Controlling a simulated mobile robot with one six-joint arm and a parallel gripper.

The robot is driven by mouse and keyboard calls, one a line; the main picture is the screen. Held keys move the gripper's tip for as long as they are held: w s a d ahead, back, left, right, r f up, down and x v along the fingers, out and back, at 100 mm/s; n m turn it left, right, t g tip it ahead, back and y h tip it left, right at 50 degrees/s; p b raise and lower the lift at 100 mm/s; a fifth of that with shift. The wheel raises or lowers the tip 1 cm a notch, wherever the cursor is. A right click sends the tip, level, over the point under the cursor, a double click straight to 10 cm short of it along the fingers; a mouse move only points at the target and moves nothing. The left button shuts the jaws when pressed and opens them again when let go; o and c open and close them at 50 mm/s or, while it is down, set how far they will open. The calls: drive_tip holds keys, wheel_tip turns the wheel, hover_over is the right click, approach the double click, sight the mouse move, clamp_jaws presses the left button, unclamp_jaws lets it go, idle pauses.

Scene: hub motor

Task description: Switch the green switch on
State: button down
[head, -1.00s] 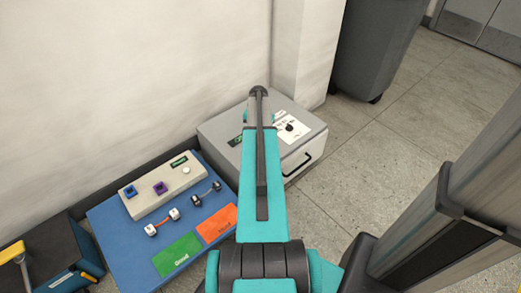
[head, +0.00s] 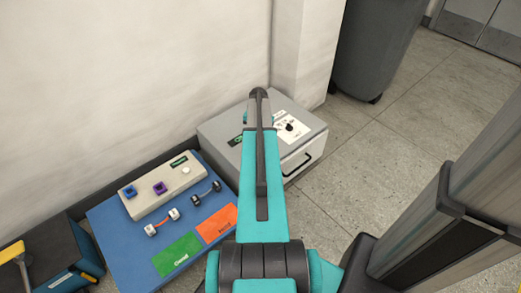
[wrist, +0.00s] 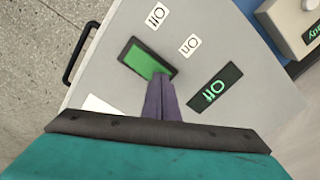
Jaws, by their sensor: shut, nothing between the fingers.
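The green switch (wrist: 147,62) is a green rocker in a black frame on top of a light grey box (head: 222,132). In the wrist view, labels reading "Off" (wrist: 157,15) and "On" (wrist: 190,45) lie beside it, and a black display (wrist: 214,87) shows "Off" in green. My gripper (wrist: 160,82) is shut and empty, its fingertips at the switch's edge nearest the wrist. I cannot tell whether they touch it. In the head view my arm hides the gripper and the switch.
The box has a black handle (head: 296,167) on its front. A blue board (head: 115,235) to the left bears a grey panel (head: 150,200), two small connector pieces, and green (head: 178,254) and orange (head: 217,224) areas. A wall stands behind; open floor lies right.

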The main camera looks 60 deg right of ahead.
drive_tip(key=shift+f, duration=0.4)
idle(0.3)
drive_tip(key=shift+r, duration=0.2)
drive_tip(key=shift+r+p, duration=2.55)
drive_tip(key=shift+r, duration=0.8)
